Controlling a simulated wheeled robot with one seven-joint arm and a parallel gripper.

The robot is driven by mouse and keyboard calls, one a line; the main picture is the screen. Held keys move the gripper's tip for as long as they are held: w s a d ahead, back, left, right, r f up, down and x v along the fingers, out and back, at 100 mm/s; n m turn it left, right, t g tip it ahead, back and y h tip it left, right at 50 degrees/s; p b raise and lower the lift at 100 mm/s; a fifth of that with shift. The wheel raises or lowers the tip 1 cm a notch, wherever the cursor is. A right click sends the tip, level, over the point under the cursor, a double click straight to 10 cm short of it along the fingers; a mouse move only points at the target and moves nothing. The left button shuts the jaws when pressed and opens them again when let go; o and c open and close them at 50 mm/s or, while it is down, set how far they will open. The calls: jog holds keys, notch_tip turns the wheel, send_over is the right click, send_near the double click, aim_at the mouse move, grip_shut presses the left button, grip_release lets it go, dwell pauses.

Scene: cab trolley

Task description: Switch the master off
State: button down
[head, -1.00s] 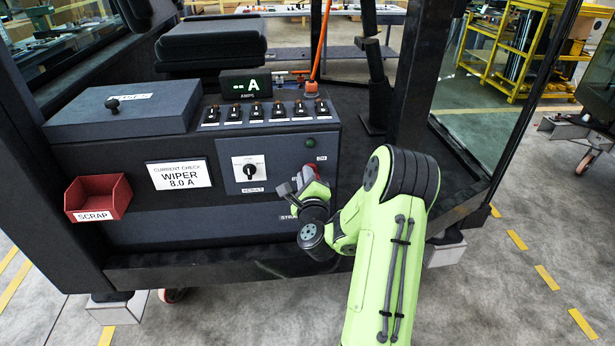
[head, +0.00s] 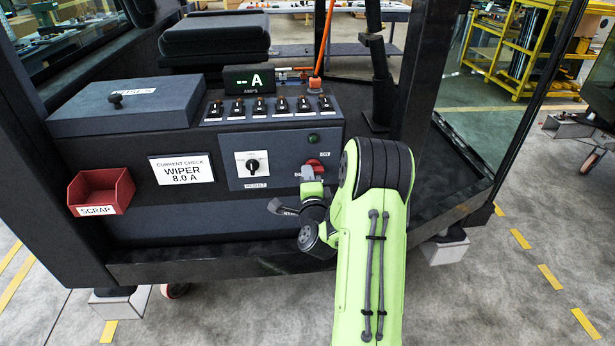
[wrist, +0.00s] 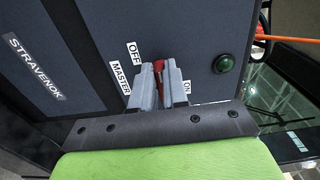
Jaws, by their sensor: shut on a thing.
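The master switch has a red handle, seen in the head view (head: 314,166) on the right of the dark front panel. In the wrist view the red handle (wrist: 158,67) shows between my fingertips, between the "OFF" label (wrist: 134,52) and the "ON" label (wrist: 187,88). The "MASTER" label (wrist: 121,78) is beside "OFF". My gripper (wrist: 160,76) is shut on the handle, with a grey finger on each side. In the head view my gripper (head: 311,181) partly covers the switch. Most of the handle is hidden, so its exact setting is unclear.
A dark green lamp (wrist: 224,63) is close by the switch. A black selector knob (head: 252,165) is left of it. A row of toggles (head: 270,107) and the amps display (head: 247,79) showing dashes are above. A red scrap bin (head: 101,191) hangs at left.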

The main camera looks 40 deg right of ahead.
jog(key=shift+f, duration=0.1)
dwell(0.3)
jog(key=c, duration=1.1)
grip_release()
jog(key=shift+c, duration=0.2)
